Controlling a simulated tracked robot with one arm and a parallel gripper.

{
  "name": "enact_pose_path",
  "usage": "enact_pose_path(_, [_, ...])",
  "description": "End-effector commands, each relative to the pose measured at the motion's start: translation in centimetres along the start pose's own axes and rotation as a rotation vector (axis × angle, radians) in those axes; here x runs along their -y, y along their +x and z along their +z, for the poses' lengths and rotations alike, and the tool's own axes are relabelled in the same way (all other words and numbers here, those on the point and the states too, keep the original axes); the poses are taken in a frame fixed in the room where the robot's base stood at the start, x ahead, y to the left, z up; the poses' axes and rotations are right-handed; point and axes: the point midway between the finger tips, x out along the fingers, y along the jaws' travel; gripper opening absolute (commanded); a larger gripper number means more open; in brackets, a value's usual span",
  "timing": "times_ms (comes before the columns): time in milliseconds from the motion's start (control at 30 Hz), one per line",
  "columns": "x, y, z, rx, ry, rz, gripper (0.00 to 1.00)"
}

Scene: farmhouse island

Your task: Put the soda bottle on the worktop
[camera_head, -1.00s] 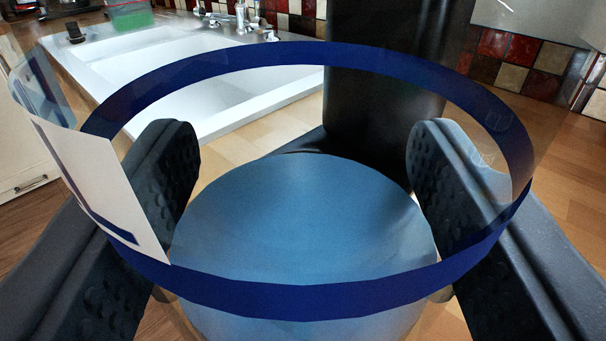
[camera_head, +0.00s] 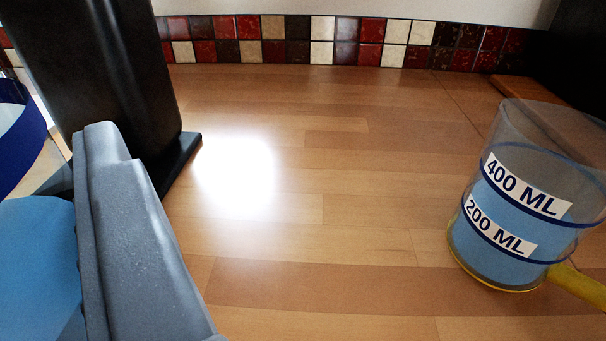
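One finger of my gripper (camera_head: 128,235) shows large at the lower left; the other finger is out of view. Left of it, at the picture's edge, is part of a clear vessel (camera_head: 22,147) with a dark blue band and light blue inside. It may be the soda bottle, but its top and most of its outline are cut off. It meets the finger's edge in the picture; whether it is gripped cannot be told. The wooden worktop (camera_head: 330,225) fills the middle.
A clear measuring cup (camera_head: 515,195) with blue liquid and 400 ML and 200 ML labels stands at the right, its yellow handle toward the lower right. A tall black object (camera_head: 100,75) stands at the left. A tiled wall (camera_head: 295,38) bounds the back. The middle is clear.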

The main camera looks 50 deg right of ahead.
Motion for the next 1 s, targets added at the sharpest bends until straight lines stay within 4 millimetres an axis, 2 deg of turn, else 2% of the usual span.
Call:
enact_pose_path(300, [-4.3,-5.0,0.1,-0.010,-0.004,0.147,0.21])
enact_pose_path(600, [-6.7,-8.9,0.1,-0.013,0.002,0.245,0.21])
enact_pose_path(800, [-7.3,-9.9,0.1,-0.010,0.006,0.269,0.21])
enact_pose_path(1000, [-7.9,-8.1,0.2,-0.006,0.007,0.270,0.21])
